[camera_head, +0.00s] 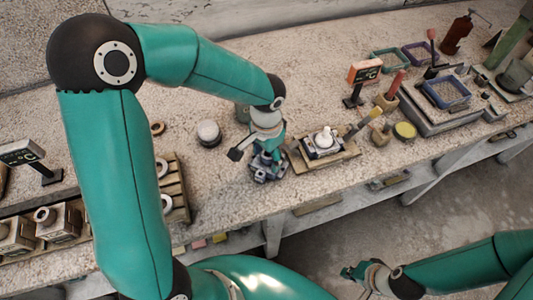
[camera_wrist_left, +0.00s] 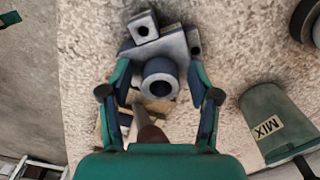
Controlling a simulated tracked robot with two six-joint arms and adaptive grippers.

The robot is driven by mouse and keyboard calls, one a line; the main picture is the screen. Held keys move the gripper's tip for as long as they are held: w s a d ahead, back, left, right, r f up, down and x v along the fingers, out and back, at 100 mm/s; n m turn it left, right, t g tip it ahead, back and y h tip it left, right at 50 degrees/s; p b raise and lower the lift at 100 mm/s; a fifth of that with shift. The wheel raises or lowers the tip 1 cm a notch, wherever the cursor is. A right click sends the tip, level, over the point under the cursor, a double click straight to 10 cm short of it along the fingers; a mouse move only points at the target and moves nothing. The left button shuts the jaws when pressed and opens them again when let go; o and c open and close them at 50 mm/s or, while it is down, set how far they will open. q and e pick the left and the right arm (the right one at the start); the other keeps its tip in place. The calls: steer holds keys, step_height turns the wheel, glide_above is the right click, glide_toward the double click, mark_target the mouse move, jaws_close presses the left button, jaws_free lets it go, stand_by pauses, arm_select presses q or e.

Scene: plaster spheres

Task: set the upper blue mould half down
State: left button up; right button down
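A blue-grey mould half (camera_wrist_left: 181,47) with a round, hollow spout (camera_wrist_left: 160,80) shows in the left wrist view, over the stone bench. In the head view, the blue-grey mould (camera_head: 270,172) is below my left gripper (camera_head: 266,152) and partly hidden by it. In the left wrist view, the two fingers of my left gripper (camera_wrist_left: 160,97) stand apart on either side of the spout, with gaps visible. The lower mould half cannot be told apart clearly. My right gripper (camera_head: 362,276) is low in the head view, away from the bench; its fingers are too small to read.
A wooden board (camera_head: 346,155) with a pale mould (camera_head: 324,143) stands right of the blue mould. A green MIX cup (camera_wrist_left: 268,122) is close on the right in the wrist view. A round grey pot (camera_head: 208,132) and a wooden rack (camera_head: 174,188) are to the left.

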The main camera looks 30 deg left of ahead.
arm_select(q)
step_height(320, 180, up, 12)
stand_by(0.6)
stand_by(0.5)
